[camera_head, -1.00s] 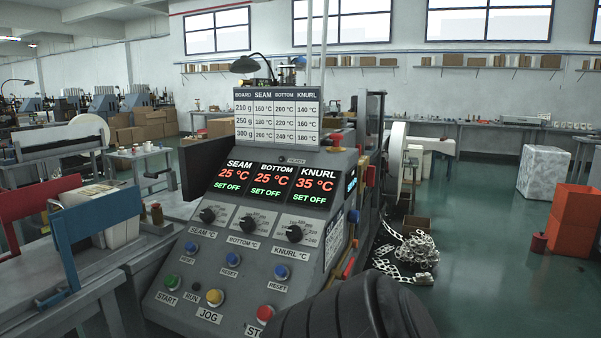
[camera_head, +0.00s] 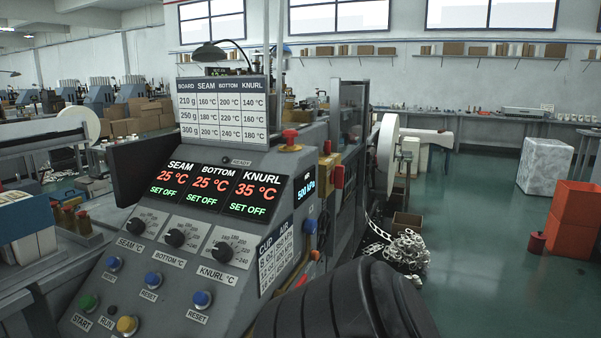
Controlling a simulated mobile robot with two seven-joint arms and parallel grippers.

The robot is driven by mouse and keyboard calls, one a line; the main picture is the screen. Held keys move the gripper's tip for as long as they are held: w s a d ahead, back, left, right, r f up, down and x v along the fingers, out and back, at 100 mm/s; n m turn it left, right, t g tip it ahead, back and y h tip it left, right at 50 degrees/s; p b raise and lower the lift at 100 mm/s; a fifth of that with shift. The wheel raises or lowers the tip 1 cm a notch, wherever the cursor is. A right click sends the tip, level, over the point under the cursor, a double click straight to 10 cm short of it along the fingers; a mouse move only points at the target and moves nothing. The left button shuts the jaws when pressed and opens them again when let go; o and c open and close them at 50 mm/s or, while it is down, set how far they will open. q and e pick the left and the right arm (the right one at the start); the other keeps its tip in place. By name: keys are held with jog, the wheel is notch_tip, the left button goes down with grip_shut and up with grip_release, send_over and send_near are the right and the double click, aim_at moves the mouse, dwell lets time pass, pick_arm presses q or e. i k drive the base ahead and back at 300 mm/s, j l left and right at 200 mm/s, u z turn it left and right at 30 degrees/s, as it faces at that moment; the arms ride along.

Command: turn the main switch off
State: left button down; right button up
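The grey machine console (camera_head: 140,225) fills the left and middle of the head view. On its right side is a red part (camera_head: 338,176) in front of a yellow box (camera_head: 352,162); it may be the main switch, but its handle position is too small to tell. A red button on a yellow base (camera_head: 290,136) sits on the console top. The display (camera_head: 221,190) is lit, showing SEAM 25 °C, BOTTOM 25 °C and KNURL 35 °C, each with SET OFF. A side display (camera_head: 304,187) reads 500 kPa. Neither gripper shows; a dark ribbed arm part of mine covers the bottom middle.
Three black dials (camera_head: 174,238) and several coloured buttons (camera_head: 127,325) are on the sloped panel. Punched scrap (camera_head: 405,250) lies on the floor right of the machine. Orange crates (camera_head: 572,222) stand far right. The green floor (camera_head: 480,270) between is mostly clear.

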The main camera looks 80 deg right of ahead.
aim_at(337, 175)
jog(key=k+l, duration=0.2)
jog(key=l, duration=0.2)
jog(key=k+l, duration=0.25)
jog(key=l, duration=0.15)
jog(key=k+l, duration=0.2)
jog(key=l, duration=0.25)
jog(key=k+l, duration=0.25)
jog(key=l, duration=0.15)
jog(key=k+l, duration=0.2)
jog(key=l, duration=0.2)
jog(key=k+l, duration=0.25)
jog(key=l, duration=0.15)
